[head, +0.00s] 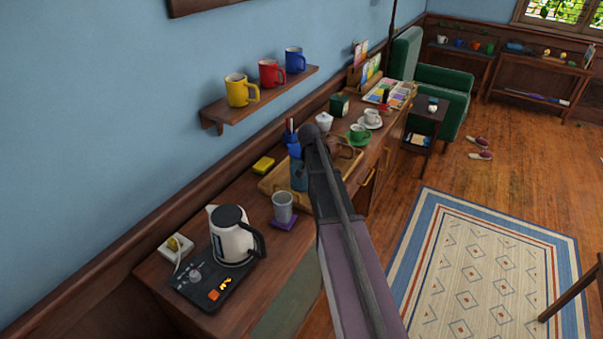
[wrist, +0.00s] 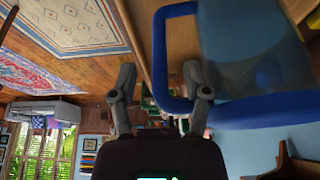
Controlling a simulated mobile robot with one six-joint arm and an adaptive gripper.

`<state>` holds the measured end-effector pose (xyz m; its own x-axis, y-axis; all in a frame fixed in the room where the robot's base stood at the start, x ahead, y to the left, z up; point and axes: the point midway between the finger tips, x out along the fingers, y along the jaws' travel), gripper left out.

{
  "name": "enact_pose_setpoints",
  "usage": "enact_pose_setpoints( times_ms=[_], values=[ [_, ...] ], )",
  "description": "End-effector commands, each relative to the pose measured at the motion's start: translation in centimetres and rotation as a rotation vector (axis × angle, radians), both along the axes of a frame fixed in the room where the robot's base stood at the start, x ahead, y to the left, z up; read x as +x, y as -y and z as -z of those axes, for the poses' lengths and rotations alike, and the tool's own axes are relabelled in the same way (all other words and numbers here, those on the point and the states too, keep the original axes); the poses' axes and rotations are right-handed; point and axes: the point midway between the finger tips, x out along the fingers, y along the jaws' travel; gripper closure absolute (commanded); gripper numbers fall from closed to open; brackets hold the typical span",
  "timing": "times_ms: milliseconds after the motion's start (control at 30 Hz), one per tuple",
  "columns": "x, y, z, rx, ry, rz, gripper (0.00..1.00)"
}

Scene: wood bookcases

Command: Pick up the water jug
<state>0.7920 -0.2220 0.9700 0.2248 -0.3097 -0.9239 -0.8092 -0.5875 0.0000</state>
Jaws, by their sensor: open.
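The water jug, with a translucent blue-grey body (wrist: 245,50) and a solid blue handle (wrist: 160,55), fills the right of the wrist view, turned sideways in that picture. In the head view the blue jug (head: 298,172) stands near the wooden tray on the sideboard, partly hidden by my arm. My gripper (wrist: 160,82) is open. Its two fingers appear on either side of the handle's outer bar in the wrist view, and the right finger overlaps the handle's lower part. I cannot tell whether they touch. My arm hides the gripper in the head view.
A white kettle (head: 232,238) and a grey cup (head: 283,207) stand nearer on the sideboard (head: 240,302). A green cup (head: 358,134) and a white cup (head: 371,117) stand beyond my arm. A wall shelf (head: 262,98) holds three mugs.

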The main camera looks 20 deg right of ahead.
Motion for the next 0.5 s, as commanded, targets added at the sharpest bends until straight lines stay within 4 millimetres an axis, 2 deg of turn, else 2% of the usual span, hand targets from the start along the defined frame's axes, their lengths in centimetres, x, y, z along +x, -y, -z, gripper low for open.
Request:
enact_pose_setpoints(
  times_ms=[33,200,500],
  values=[
    [0.2,0.2,0.8,0.0,0.0,0.0,0.39],
    [0.4,0.6,1.9,0.0,0.0,0.0,0.39],
    [0.6,0.8,2.4,0.0,0.0,0.0,0.39]
  ],
)
